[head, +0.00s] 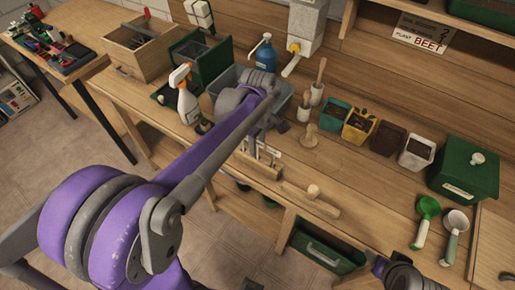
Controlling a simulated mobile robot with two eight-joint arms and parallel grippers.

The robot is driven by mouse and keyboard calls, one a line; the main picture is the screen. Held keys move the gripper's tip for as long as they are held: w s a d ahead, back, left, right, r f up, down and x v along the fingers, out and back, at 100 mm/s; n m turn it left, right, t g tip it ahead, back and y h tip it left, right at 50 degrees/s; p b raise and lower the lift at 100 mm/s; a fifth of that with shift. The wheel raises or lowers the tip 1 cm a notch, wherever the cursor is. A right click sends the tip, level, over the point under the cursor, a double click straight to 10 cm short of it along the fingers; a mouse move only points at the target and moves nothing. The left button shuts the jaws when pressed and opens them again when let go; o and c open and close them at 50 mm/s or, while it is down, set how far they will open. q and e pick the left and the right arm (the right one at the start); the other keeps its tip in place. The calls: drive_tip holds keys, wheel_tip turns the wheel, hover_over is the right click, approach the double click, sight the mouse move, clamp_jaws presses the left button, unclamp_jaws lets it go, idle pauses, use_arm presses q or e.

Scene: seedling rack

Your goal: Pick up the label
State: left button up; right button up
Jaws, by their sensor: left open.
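My left arm reaches from the lower left to the middle of the bench, and its gripper (279,127) is small and partly hidden behind the wrist. It is open, with nothing seen between its fingers. Just below it, a wooden holder (258,166) at the bench's front edge has several thin upright pieces. A small pale piece (270,150) there may be a label; I cannot be sure. The gripper looks close to it, but contact cannot be made out. A sign reading "PLANT BEET" (420,36) is on the back wall. Only part of my right arm shows at bottom right.
A spray bottle (188,97), a grey tub (284,104) and a blue bottle (263,54) are around the left arm. A wooden stamp (312,136), several pots (359,127), a green box (466,168) and two scoops (425,221) lie right.

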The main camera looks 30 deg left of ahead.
use_arm(q)
drive_tip(key=shift+c, duration=0.3)
clamp_jaws()
drive_tip(key=shift+r, duration=0.1)
